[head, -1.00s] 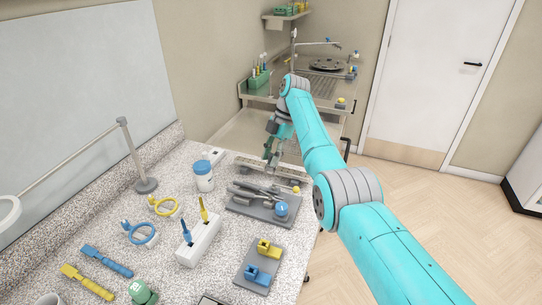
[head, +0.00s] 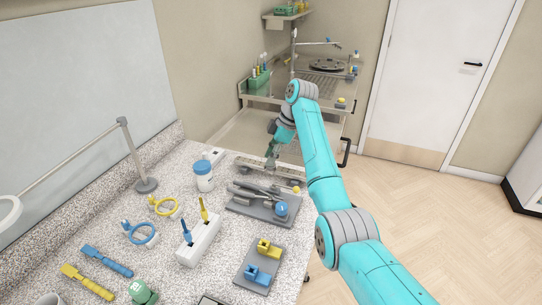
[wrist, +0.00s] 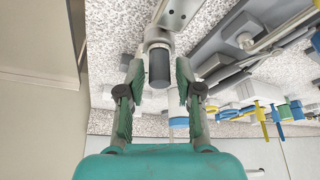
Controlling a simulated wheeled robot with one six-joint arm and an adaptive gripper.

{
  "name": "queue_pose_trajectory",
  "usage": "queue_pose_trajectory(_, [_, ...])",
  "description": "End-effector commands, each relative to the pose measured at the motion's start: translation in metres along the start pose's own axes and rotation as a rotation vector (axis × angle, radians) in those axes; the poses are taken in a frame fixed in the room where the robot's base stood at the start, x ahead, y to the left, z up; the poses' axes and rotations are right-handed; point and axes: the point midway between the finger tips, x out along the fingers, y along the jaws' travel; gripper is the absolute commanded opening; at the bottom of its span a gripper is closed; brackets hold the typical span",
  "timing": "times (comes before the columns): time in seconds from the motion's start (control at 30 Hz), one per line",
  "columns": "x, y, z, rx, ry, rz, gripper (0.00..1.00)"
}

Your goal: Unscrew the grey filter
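The grey filter (wrist: 159,66) is a dark grey cylinder under a light metal collar on a metal fitting (wrist: 178,12) in the wrist view. My gripper (wrist: 158,76) is open, with one finger on each side of the filter's lower part. A gap shows between each finger and the filter, so I see no grip on it. In the head view my gripper (head: 271,160) is at the far end of the speckled counter, by a metal strip (head: 250,162). I cannot make out the filter there.
A grey tray of tools (head: 238,208) with a blue knob lies close in front of my gripper. A blue-lidded jar (head: 203,182) stands to its left. A white block (head: 197,244) with blue and yellow tools is nearer. A steel cart (head: 300,90) stands behind.

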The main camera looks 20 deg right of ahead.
Motion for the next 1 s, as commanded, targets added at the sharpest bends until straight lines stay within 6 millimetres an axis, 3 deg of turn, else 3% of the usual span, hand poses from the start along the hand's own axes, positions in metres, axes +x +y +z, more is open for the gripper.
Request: queue_pose_trajectory(1.0, [0.0006,0.0,-0.0004,0.604,0.0,0.25,0.35])
